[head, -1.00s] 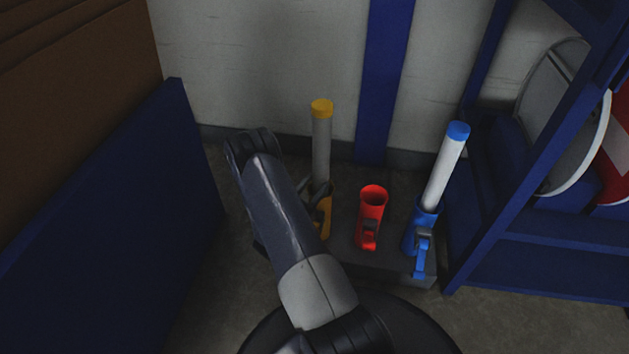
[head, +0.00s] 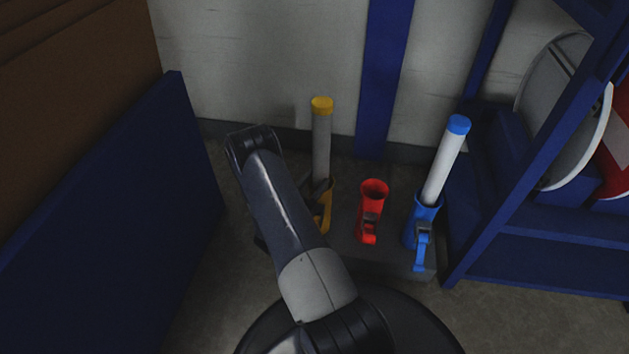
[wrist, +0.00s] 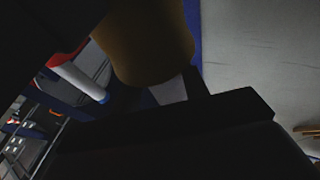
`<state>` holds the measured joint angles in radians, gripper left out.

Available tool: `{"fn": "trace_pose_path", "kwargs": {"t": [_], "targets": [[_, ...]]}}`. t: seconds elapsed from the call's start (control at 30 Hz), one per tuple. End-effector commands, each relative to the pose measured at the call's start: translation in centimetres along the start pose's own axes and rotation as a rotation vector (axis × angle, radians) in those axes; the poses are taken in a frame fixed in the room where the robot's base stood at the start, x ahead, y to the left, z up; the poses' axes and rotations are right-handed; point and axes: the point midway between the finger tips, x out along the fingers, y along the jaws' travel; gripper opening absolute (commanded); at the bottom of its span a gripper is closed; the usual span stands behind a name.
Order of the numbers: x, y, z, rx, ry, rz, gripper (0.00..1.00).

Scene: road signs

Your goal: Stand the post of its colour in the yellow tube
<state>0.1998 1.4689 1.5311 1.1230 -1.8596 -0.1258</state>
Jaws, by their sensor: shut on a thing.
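A grey post with a yellow cap (head: 321,106) stands upright at the yellow tube (head: 326,216). Its lower end appears to be inside the tube's mouth, partly hidden by my gripper. My gripper (head: 319,185) is shut around the post's lower part, just above the tube's rim. In the wrist view, the yellow tube (wrist: 147,42) looms dark and close at the top. A short pale piece of the post (wrist: 170,91) shows between it and my dark finger. My arm hides part of the tube's left side.
An empty red tube (head: 372,205) stands right of the yellow one. A blue tube (head: 421,225) beyond it holds a white, blue-capped post (head: 445,160), leaning right. All stand on a dark base (head: 375,258). A blue rack (head: 540,250) with round signs is right; a blue panel (head: 120,210) is left.

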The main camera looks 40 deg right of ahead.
Motion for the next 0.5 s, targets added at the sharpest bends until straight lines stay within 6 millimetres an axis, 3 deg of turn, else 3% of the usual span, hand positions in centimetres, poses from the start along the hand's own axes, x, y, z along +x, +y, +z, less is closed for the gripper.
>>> {"fn": "trace_pose_path", "kwargs": {"t": [0.5], "targets": [[-0.35, -0.01, 0.97, 0.001, -0.001, 0.000, 0.03]]}}
